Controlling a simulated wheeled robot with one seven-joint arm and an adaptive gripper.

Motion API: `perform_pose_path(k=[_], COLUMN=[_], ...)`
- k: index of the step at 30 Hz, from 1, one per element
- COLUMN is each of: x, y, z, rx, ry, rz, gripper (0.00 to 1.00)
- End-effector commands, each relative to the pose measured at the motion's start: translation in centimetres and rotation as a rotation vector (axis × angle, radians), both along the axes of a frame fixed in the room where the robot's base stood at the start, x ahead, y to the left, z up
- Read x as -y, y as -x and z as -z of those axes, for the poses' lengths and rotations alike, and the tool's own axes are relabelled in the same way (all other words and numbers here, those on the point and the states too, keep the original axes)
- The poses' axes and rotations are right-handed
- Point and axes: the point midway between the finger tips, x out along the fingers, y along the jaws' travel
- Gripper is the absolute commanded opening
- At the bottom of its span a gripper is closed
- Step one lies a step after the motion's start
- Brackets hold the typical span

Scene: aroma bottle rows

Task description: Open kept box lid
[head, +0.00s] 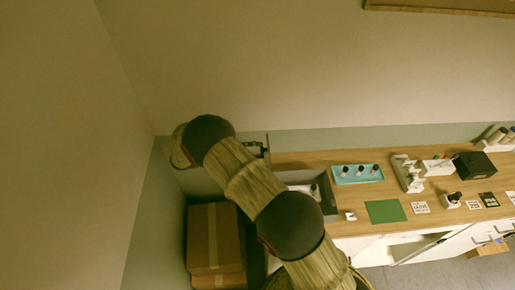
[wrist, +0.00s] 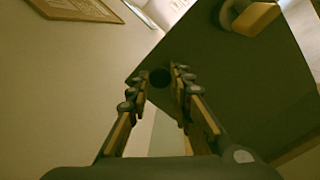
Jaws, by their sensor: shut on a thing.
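In the head view my arm reaches to the left end of the bench, and my gripper (head: 257,148) is partly hidden there behind the arm. In the wrist view my gripper (wrist: 158,90) has its two fingers on either side of a dark round knob (wrist: 160,77). An open grey box (head: 328,200) stands on the bench below the arm, with a small bottle showing inside. My arm hides much of the box and lid.
A teal tray (head: 345,181) with several small bottles is right of the box. A green mat (head: 385,211), a white stand (head: 408,175) and a black box (head: 474,165) are farther right. Cardboard boxes (head: 212,238) are stacked left of the bench, near the wall.

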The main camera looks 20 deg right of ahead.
Motion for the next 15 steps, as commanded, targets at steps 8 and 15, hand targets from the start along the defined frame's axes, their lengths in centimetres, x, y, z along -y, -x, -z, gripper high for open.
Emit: perform_pose_path(k=[8, 15], x=[-0.04, -0.02], y=[0.05, 0.06], z=[0.23, 0.25], rx=[-0.003, -0.004], ry=[0.003, 0.003], rz=[0.001, 0.001], gripper=[0.0, 0.26])
